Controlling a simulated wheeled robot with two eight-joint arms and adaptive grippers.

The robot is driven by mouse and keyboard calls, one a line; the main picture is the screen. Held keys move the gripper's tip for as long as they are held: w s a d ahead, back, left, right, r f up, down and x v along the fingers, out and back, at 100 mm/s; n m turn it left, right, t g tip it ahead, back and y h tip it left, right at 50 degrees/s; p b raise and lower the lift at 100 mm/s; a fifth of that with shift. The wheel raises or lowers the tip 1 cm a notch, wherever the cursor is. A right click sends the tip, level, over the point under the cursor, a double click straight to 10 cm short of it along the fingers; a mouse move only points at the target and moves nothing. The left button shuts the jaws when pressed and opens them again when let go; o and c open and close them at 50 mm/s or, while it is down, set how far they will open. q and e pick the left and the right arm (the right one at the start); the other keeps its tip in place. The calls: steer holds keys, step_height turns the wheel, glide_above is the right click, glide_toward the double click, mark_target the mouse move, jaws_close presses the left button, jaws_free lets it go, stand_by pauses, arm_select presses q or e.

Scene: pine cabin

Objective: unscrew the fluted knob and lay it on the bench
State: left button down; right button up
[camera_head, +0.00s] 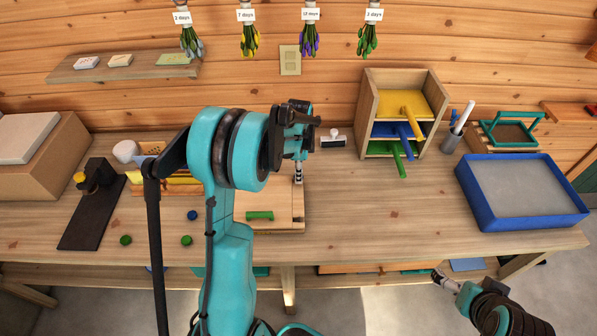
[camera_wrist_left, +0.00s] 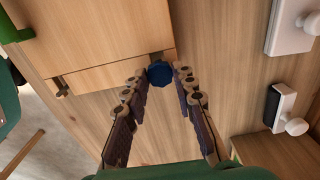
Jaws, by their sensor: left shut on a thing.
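A dark blue fluted knob (camera_wrist_left: 160,73) sits between the fingertips of my left gripper (camera_wrist_left: 159,76) in the left wrist view. It is at the edge of a pale wooden box (camera_wrist_left: 95,38), beside a small dark fitting; I cannot tell whether it is still joined to anything. In the head view my left gripper (camera_head: 298,176) points down at the right side of that box (camera_head: 275,226), and its fingers and wrist hide the knob. My right gripper (camera_head: 441,278) is low at the right, in front of the bench (camera_head: 380,225); its jaws are too small to judge.
A green handle (camera_head: 260,215) is on the box front. A white stamp (camera_head: 333,139) lies behind, and a rack with coloured handles (camera_head: 365,110) stands right of it. A blue tray (camera_head: 530,222) is far right. Loose round pieces (camera_head: 186,240) lie left. The bench centre right is clear.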

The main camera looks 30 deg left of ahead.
arm_select(q)
steer(key=shift+r+p, duration=1.7)
steer(key=shift+r, duration=0.9)
